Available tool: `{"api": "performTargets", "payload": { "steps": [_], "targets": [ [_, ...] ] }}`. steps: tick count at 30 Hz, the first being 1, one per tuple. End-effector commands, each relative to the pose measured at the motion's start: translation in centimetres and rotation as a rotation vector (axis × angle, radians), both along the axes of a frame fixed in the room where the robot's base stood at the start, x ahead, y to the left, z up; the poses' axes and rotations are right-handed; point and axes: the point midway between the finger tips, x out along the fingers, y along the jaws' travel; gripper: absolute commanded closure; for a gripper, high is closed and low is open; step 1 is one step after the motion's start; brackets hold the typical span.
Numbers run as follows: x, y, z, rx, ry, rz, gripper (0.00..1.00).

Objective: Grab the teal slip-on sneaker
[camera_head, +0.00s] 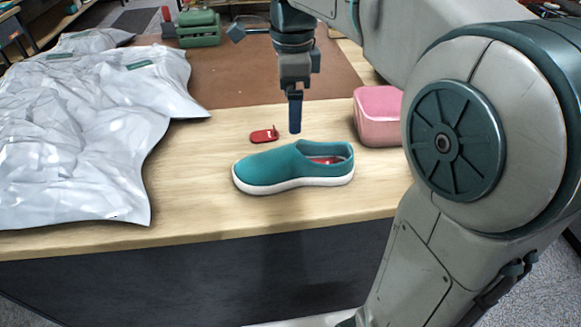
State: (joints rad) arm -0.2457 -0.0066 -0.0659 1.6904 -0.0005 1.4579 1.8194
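The teal slip-on sneaker (280,165) with a white sole stands upright on the light wooden table (200,210), near its front edge. Its toe points left and its opening is at the right, with some red showing inside. My gripper (295,125) points down, just behind and above the sneaker, and looks apart from it. I see it edge-on, so the gap between its fingers cannot be made out.
Large silvery-white plastic bags (80,130) cover the left of the table. A small red object (264,135) lies behind the sneaker. A pink bin (379,118) stands to the right. A brown mat (215,75) and green crates (198,28) are farther back. Bare wood surrounds the sneaker.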

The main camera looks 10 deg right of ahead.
Motion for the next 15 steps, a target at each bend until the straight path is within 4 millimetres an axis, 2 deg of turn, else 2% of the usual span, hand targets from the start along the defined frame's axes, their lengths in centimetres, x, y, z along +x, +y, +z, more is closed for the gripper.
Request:
{"api": "performTargets", "payload": {
  "steps": [9,15],
  "targets": [
    [-0.1,0.0,-5.9,-0.001,0.005,-0.003,0.06],
    [0.0,0.0,-8.1,0.000,0.001,-0.002,0.06]
  ]
}}
